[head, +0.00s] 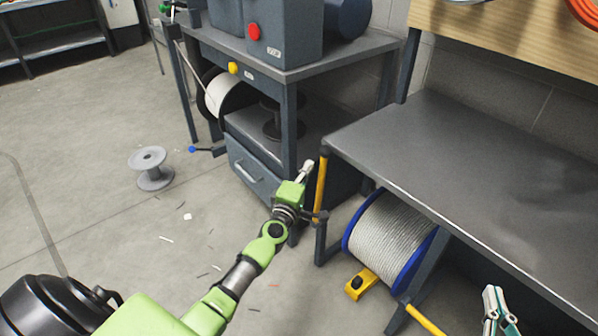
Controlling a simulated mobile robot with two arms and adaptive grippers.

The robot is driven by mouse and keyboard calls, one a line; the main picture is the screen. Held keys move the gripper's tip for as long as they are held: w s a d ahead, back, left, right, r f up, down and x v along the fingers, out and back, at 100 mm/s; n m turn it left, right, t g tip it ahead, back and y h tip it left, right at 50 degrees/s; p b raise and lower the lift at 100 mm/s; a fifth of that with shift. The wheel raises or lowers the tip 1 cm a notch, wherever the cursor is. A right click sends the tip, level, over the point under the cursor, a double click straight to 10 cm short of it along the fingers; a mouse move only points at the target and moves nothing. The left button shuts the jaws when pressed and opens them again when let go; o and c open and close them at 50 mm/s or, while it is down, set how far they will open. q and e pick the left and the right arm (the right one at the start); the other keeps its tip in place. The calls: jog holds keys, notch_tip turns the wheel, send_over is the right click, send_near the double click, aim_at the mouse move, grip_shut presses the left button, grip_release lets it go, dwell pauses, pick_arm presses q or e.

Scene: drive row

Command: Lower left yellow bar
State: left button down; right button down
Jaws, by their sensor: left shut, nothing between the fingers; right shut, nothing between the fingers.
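The left yellow bar (320,181) stands upright beside the left leg of the grey metal bench, its top close to the bench corner. A dark bracket sits at its lower end. My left gripper (307,168), on the green arm, is shut and empty just left of the bar's upper part; I cannot tell whether they touch. A second yellow bar (425,320) slants down and outward from the bench's other front leg. My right gripper (490,296) is shut and empty at the lower right, in front of the bench.
A cable drum with blue rims (390,238) sits under the bench (450,150), with a yellow block (361,284) on the floor before it. A machine table with a drawer (252,175) stands behind my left gripper. A grey empty spool (151,170) stands on open floor at left.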

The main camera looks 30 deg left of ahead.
pick_arm(q)
jog(key=shift+s+d+r, duration=0.1)
jog(key=shift+s+d, duration=0.1)
jog(key=shift+d, duration=0.75)
pick_arm(e)
jog(key=shift+s+d+f, duration=0.1)
jog(key=shift+s+f, duration=0.05)
jog(key=shift+f, duration=0.15)
